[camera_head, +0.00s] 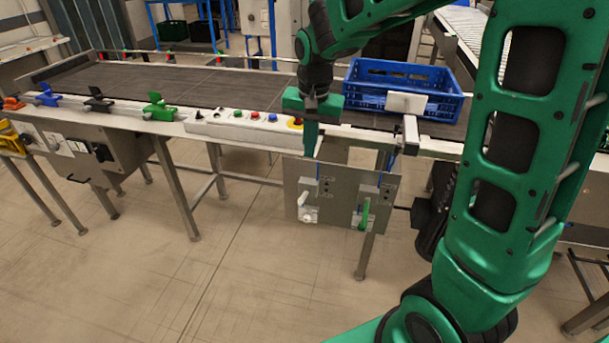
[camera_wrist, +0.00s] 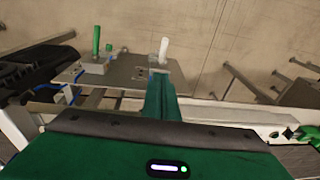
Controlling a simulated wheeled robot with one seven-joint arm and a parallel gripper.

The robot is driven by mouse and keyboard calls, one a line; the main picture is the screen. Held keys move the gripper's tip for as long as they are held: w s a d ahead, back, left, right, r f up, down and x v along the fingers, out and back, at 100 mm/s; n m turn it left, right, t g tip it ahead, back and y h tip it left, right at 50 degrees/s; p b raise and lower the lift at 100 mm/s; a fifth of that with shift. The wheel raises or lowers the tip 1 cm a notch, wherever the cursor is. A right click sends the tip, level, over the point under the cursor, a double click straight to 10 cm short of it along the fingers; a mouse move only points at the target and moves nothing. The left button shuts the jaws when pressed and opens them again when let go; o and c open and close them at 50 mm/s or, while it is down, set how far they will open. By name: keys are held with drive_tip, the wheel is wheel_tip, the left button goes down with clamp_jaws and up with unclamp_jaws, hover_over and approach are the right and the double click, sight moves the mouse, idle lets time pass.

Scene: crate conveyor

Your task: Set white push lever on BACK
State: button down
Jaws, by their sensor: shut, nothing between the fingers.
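The white push lever (camera_head: 303,199) sits at the left of a grey metal panel (camera_head: 335,188) hanging below the conveyor's front edge. In the wrist view the white lever (camera_wrist: 163,50) stands just beyond my fingertips. The labels beside it are too small to read, so I cannot tell its setting. My gripper (camera_head: 310,153) points down above the panel's upper left part, above the lever and apart from it in the head view. It is shut and empty; its fingers (camera_wrist: 160,80) also show in the wrist view, with the lever's lower part close to or behind them.
A green lever (camera_head: 364,214) is on the same panel to the right. A control strip (camera_head: 240,125) with coloured buttons lies along the conveyor edge to the left. A blue crate (camera_head: 403,88) is on the belt behind. Open floor lies in front of the panel.

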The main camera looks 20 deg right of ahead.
drive_tip(key=f, duration=0.8)
drive_tip(key=a+f, duration=0.1)
drive_tip(key=f, duration=0.3)
drive_tip(key=shift+w, duration=0.35)
drive_tip(key=shift+s+a+f, duration=0.1)
drive_tip(key=shift+a+f, duration=0.1)
drive_tip(key=shift+f, duration=0.45)
